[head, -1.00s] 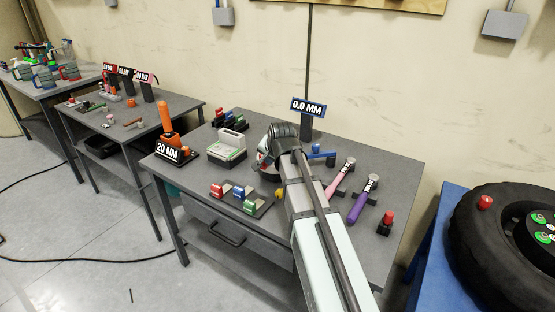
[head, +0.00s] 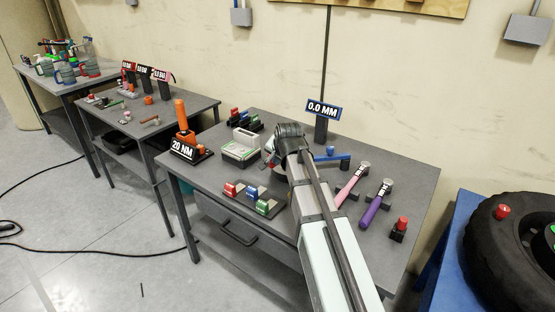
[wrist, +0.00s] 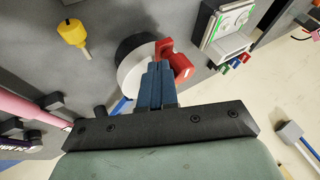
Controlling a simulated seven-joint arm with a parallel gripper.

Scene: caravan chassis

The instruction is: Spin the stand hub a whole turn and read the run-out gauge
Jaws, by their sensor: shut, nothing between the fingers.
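The gauge sign (head: 322,110) stands on a dark post at the back of the near table and reads 0.0 MM. The stand hub (wrist: 132,50) shows in the wrist view as a round piece with a dark side and a pale face. A red part (wrist: 177,62) sits at its right edge. My gripper (wrist: 158,72) is shut, its blue-grey fingertips over the hub's pale face beside the red part. I cannot tell whether they touch. In the head view my arm hides most of the hub.
A blue-handled tool (head: 333,158), a pink hammer (head: 350,184) and a purple one (head: 375,205) lie right of my arm. A red button (head: 400,225) is at the right edge. The orange 20 NM stand (head: 186,140) and a white-green box (head: 240,148) are left.

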